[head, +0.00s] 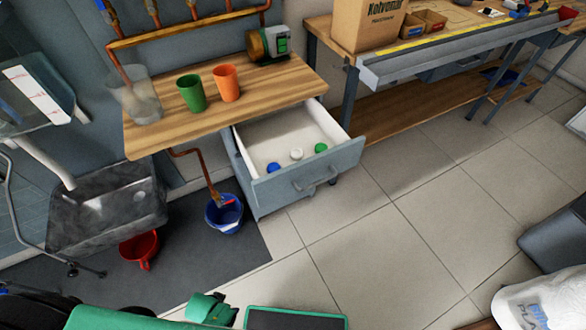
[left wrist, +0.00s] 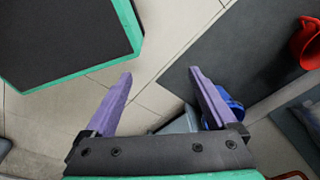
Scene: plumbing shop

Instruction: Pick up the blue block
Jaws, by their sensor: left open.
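A small blue block (head: 273,168) lies in the open drawer (head: 262,143) under the wooden counter, near the drawer's front left corner. A small white piece (head: 296,154) and a small green piece (head: 321,148) lie to its right in the same drawer. My left gripper (left wrist: 160,75) shows in the left wrist view with its two purple fingers wide apart and nothing between them. It is over the floor, away from the blue block, which I cannot make out in that view. My right gripper is not in view.
A green cup (head: 191,93), an orange cup (head: 227,83) and a clear container (head: 137,100) stand on the counter (head: 265,97). A blue bucket (head: 223,214) stands left of the drawer, a red bucket (head: 139,248) further left. The tiled floor before the drawer is clear.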

